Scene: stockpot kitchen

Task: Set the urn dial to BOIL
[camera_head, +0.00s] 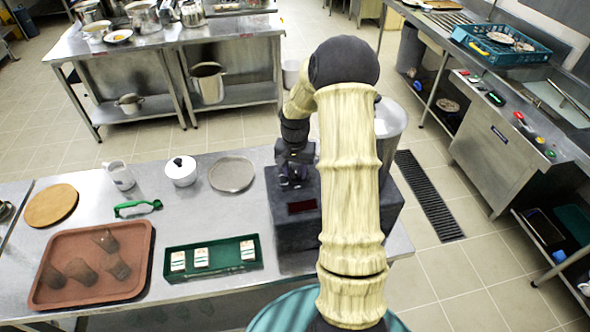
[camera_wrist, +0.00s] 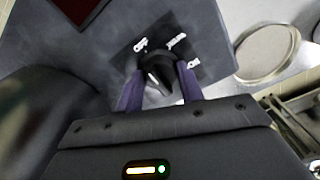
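The urn's dark grey base (camera_head: 290,237) stands at the right end of the near steel table, with a dark red panel (camera_head: 302,207) on its top. A steel cylinder, perhaps the urn's body (camera_head: 393,119), shows partly behind my arm. My gripper (camera_head: 292,182) points down at the base's top. My gripper's two purple fingers (camera_wrist: 158,82) stand on either side of the knob. Whether they press on it is unclear.
Left of the urn are a green tray (camera_head: 256,263) with white packs, a round grey plate (camera_head: 231,174), a white lidded pot (camera_head: 181,171), a mug (camera_head: 120,176) and a brown tray (camera_head: 143,262) with cups.

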